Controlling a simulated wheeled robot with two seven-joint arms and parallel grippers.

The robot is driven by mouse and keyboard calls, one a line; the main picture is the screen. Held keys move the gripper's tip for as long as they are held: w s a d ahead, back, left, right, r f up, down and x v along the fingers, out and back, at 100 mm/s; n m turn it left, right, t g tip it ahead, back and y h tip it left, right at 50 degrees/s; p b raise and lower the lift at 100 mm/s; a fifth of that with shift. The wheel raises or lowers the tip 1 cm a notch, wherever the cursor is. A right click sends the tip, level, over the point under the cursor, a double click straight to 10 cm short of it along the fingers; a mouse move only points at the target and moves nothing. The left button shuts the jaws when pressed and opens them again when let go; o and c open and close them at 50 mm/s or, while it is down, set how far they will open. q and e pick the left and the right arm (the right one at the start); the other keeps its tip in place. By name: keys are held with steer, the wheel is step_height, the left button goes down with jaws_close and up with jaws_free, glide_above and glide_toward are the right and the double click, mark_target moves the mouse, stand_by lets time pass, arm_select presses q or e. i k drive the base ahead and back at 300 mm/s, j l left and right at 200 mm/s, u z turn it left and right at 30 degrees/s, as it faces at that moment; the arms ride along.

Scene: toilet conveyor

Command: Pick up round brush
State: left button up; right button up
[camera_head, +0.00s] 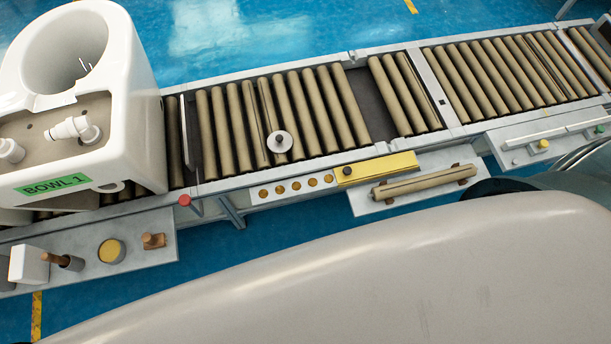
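Several small tools lie on a grey side shelf (150,255) at the lower left, beside the conveyor. A round piece (111,251) with a yellow-tan face and a grey rim lies there. To its left is a piece with a dark cylindrical handle (65,261), next to a white block (29,265). To its right is a small brown wooden piece (154,241). Which of these is the round brush, I cannot tell for certain. Neither of my grippers is in view.
A white toilet bowl unit (140,130) labelled BOWL-1 stands on the left of the roller conveyor (300,110). A white disc with a knob (279,142) lies on the rollers. A second shelf (410,199) holds a long tan roller (424,182). A red button (184,200) is on the conveyor's edge.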

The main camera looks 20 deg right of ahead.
mark_target(47, 257)
steer(key=u, duration=1.8)
